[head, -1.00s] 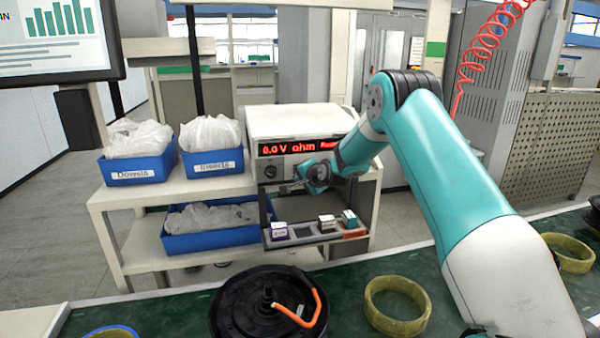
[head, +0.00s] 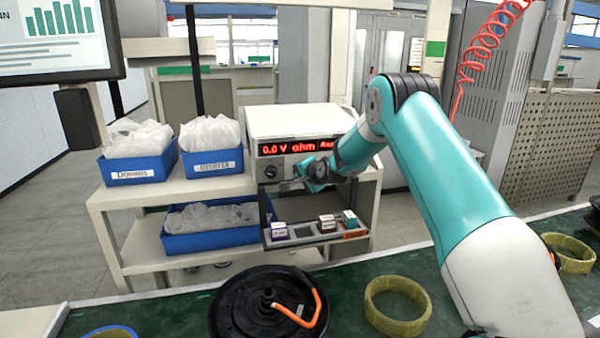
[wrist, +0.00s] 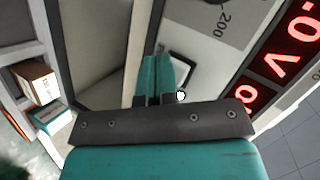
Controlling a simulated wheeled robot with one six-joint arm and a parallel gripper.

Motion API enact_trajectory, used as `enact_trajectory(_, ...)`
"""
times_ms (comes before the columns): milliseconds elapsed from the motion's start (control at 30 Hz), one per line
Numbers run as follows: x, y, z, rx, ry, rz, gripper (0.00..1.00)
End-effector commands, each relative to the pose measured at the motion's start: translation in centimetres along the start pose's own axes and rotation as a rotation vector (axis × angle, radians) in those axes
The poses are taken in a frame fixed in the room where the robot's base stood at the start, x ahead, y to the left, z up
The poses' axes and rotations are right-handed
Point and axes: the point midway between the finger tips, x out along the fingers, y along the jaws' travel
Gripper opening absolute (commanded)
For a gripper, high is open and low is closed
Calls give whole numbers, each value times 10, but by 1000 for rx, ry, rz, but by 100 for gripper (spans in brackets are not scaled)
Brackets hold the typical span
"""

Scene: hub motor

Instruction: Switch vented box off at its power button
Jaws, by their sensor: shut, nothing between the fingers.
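The vented box (head: 290,122) is a white bench instrument on the shelf unit. Its red display (head: 300,146) is lit and reads "0.0 V ohm"; large red characters also show in the wrist view (wrist: 289,58). My gripper (head: 284,187) is at the lower front of the box, with its fingers pointing left in the head view. In the wrist view, its teal fingers (wrist: 155,75) are together with nothing between them. A dark-framed pale rectangle (wrist: 179,70) on the panel is just right of the fingertips, possibly the power button. I cannot tell whether the fingers touch it.
Blue bins with plastic bags (head: 140,172) stand left of the box. A small tray (head: 318,238) with little boxes hangs below its front. The green bench (head: 180,305) in front holds a black hub motor (head: 235,310) and a yellow ring (head: 372,310).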

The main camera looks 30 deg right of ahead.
Motion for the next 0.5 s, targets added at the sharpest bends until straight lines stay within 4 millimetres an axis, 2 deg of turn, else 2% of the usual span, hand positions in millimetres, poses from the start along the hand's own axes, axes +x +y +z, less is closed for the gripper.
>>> enact_trajectory(500, 5, -3, -3, 0, 1, -1, 0)
